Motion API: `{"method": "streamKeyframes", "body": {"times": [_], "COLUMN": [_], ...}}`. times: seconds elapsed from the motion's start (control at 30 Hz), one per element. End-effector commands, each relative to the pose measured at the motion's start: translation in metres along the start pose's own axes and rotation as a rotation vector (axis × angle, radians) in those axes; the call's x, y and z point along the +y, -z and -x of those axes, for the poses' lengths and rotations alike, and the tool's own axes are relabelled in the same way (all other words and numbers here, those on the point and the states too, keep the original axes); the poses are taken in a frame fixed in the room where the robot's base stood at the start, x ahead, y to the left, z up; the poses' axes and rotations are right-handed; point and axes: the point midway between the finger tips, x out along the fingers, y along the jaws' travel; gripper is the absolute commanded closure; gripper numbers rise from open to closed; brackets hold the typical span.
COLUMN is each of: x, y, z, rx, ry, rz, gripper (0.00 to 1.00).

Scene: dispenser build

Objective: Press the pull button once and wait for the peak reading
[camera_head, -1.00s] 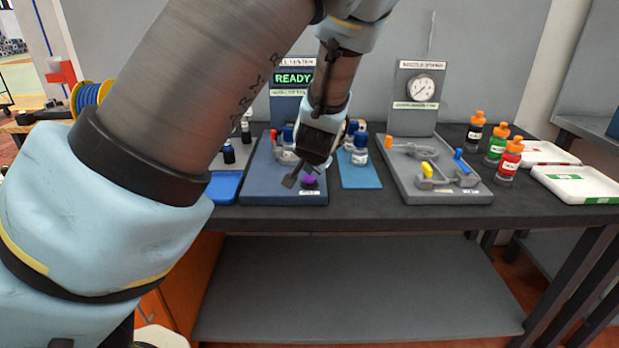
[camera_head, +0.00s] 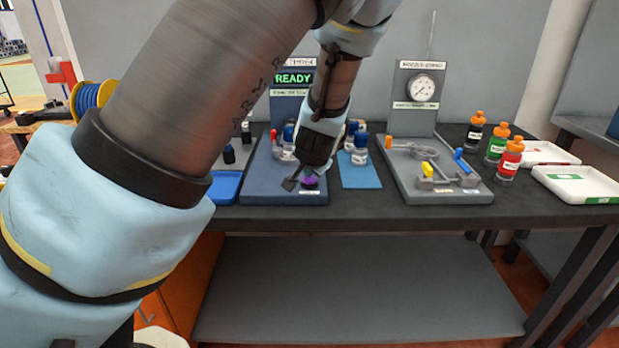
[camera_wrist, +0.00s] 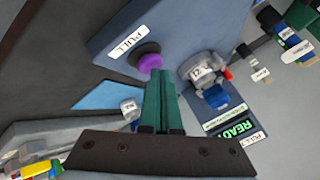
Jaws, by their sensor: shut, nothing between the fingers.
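The purple pull button (camera_head: 309,182) sits near the front edge of the blue tester base (camera_head: 262,188). In the wrist view the button (camera_wrist: 149,57) is beside a white PULL label (camera_wrist: 128,42). The tester's display (camera_head: 293,78) reads READY in green; it also shows in the wrist view (camera_wrist: 236,129). My gripper (camera_head: 306,174) is shut and empty, its tip over the button. In the wrist view the fingertips (camera_wrist: 159,74) lie just at the button's edge; I cannot tell whether they touch it. A blue-capped bottle (camera_wrist: 204,78) stands on the tester behind.
A light blue mat (camera_head: 361,176) with bottles lies right of the tester. Further right are a gauge stand (camera_head: 415,97) with valves, several orange-capped bottles (camera_head: 509,160) and white trays (camera_head: 577,183). A blue tray (camera_head: 225,186) is at left.

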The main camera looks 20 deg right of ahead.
Motion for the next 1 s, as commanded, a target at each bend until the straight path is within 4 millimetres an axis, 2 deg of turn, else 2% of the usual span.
{"method": "streamKeyframes", "body": {"times": [0.57, 1.0], "x": [0.002, -0.008], "y": [-0.002, 0.008], "z": [-0.002, 0.012], "rx": [-0.002, -0.001], "ry": [0.0, 0.0], "rz": [0.0, 0.0], "gripper": [1.0, 1.0]}}
